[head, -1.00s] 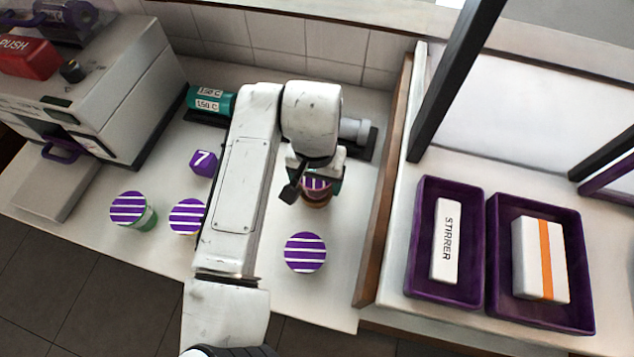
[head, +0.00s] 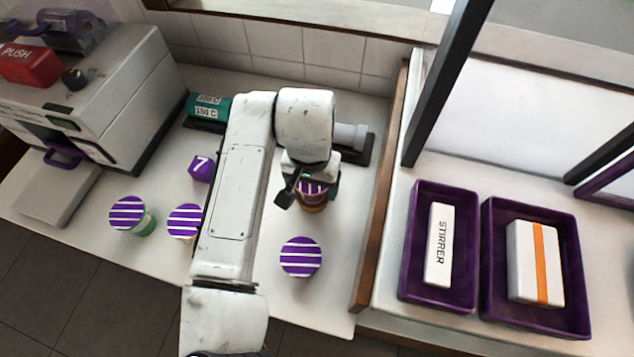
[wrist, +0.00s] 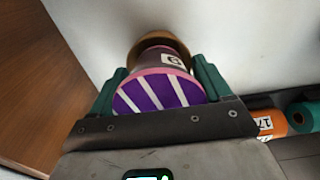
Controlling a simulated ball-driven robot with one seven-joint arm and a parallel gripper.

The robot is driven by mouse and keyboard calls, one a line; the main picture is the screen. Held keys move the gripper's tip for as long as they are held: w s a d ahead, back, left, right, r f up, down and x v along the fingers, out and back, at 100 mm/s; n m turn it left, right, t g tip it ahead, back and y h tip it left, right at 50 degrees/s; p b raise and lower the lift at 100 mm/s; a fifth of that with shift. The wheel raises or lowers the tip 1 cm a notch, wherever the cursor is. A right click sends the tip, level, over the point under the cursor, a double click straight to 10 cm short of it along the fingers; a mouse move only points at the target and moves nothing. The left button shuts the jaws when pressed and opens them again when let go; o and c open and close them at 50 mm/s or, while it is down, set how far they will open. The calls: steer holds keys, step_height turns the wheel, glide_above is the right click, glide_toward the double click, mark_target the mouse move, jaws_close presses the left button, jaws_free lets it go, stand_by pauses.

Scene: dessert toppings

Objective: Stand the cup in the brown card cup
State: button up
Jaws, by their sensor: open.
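The cup (wrist: 158,92) has a purple lid with white stripes and a pink rim, and a white label with a dark digit. The brown card cup (wrist: 160,38) shows as a brown ring around the cup's lower end; the cup appears to stand inside it. In the head view the striped lid (head: 312,190) shows below my wrist, with the brown card cup (head: 313,207) under it. My gripper (wrist: 160,85) is open, with one teal finger on each side of the cup. Whether the fingers touch it cannot be told. The cup's base is hidden.
Striped-lidded cups stand at the left (head: 128,213), beside my arm (head: 185,222) and in front (head: 300,257). A purple cube (head: 202,168) marked 7 and a rack with a teal roll (head: 208,107) lie behind. A wooden divider (head: 383,215) borders the right side.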

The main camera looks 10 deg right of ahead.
steer(key=shift+s+f+g, duration=0.25)
steer(key=shift+f+g, duration=0.05)
steer(key=shift+f, duration=0.7)
steer(key=r, duration=1)
steer(key=shift+w+d+b, duration=0.1)
steer(key=shift+w+b, duration=0.2)
steer(key=shift+b, duration=0.1)
steer(key=shift+s+r, duration=0.15)
steer(key=shift+r, duration=0.6)
